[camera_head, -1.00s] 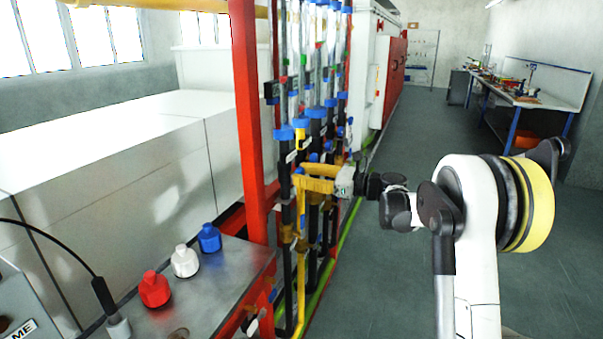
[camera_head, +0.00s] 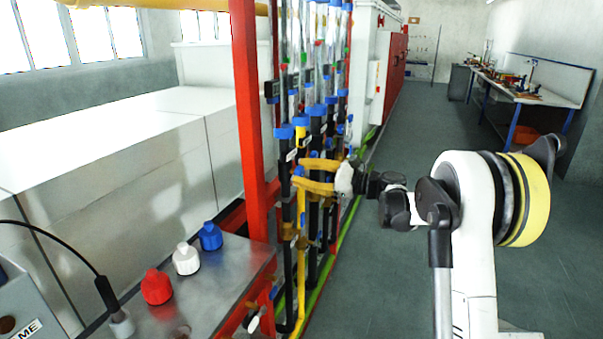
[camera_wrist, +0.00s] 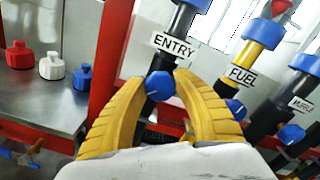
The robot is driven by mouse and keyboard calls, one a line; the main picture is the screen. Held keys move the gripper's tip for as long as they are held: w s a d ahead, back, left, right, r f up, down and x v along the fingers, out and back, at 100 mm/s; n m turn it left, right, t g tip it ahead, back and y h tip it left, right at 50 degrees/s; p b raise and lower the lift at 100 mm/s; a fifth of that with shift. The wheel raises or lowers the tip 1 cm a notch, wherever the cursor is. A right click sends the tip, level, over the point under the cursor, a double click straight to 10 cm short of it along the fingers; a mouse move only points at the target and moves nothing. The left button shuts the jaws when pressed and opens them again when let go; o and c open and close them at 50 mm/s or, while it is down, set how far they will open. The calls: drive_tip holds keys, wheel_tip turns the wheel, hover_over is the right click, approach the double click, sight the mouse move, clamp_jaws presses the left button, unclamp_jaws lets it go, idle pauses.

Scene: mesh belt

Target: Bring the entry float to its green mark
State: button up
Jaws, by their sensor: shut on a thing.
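The ENTRY label (camera_wrist: 174,45) is on the black leftmost pipe, below a blue collar (camera_head: 284,132). My gripper (camera_head: 302,177) has yellow fingers and reaches in from the right at this pipe. In the wrist view its fingertips (camera_wrist: 160,82) are closed on the blue ENTRY knob (camera_wrist: 160,86), one on each side. The clear ENTRY tube (camera_head: 283,85) rises above the collar.
The FUEL knob (camera_wrist: 236,109) is close beside my right finger, with another blue knob (camera_wrist: 291,133) further right. A red upright post (camera_head: 247,120) stands left of the pipes. Red, white and blue bottles stand on a metal bench (camera_head: 215,290). The floor to the right is clear.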

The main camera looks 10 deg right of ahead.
drive_tip(key=o, duration=1.2)
drive_tip(key=shift+a, duration=0.1)
drive_tip(key=v, duration=1.2)
